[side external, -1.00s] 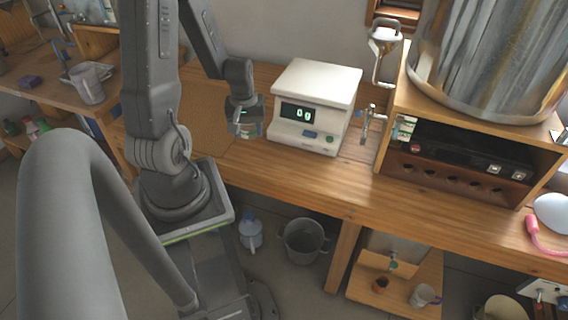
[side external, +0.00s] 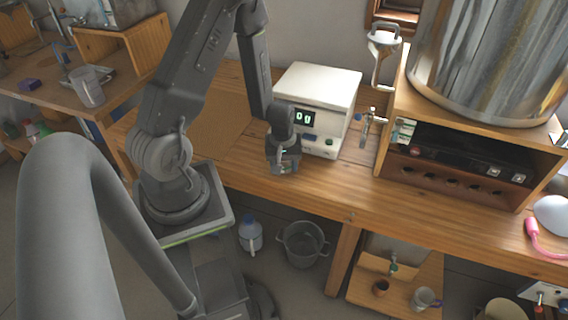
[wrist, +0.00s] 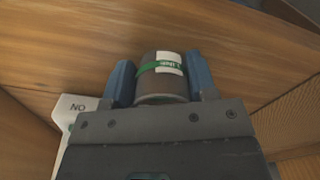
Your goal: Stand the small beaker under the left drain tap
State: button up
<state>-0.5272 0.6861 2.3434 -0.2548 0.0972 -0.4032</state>
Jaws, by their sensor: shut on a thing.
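My gripper (side external: 284,166) is over the front edge of the bench, in front of the white scale. In the wrist view, its two blue fingers are shut on a small grey cylinder with a green band and a white label, which I take for the small beaker (wrist: 158,86). The beaker is mostly hidden by my gripper in the side view. A metal drain tap (side external: 367,122) sticks out at the left of the wooden housing, to the right of my gripper and apart from it.
The white scale (side external: 318,88) stands between my gripper and the wall. The wooden housing (side external: 455,170) with a large steel vessel (side external: 490,60) stands at right. The bench top (side external: 300,185) is clear in front of the tap. A bucket (side external: 303,243) is on the floor.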

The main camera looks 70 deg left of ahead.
jog(key=shift+f, duration=0.15)
jog(key=o, duration=0.9)
notch_tip(320, 180, up, 13)
jog(key=d+r+m+t, duration=0.1)
jog(key=d+r+m, duration=0.1)
jog(key=d+r, duration=0.1)
jog(key=s+d+r+m+t, duration=0.1)
jog(key=d+r+m, duration=0.2)
jog(key=r, duration=0.3)
jog(key=s+d+r+m, duration=0.1)
jog(key=d+r+m, duration=0.1)
jog(key=d+r, duration=0.1)
jog(key=shift+d+r+t+y, duration=0.2)
jog(key=shift+r+t+y, duration=0.2)
jog(key=shift+r, duration=0.3)
jog(key=shift+o, duration=0.6)
jog(key=s+d+r+m+t, duration=0.2)
jog(key=s+d+r+m, duration=0.4)
jog(key=shift+s+d+r+m+h, duration=0.15)
jog(key=shift+s+r+m+h, duration=0.1)
jog(key=shift+r+m+h, duration=0.1)
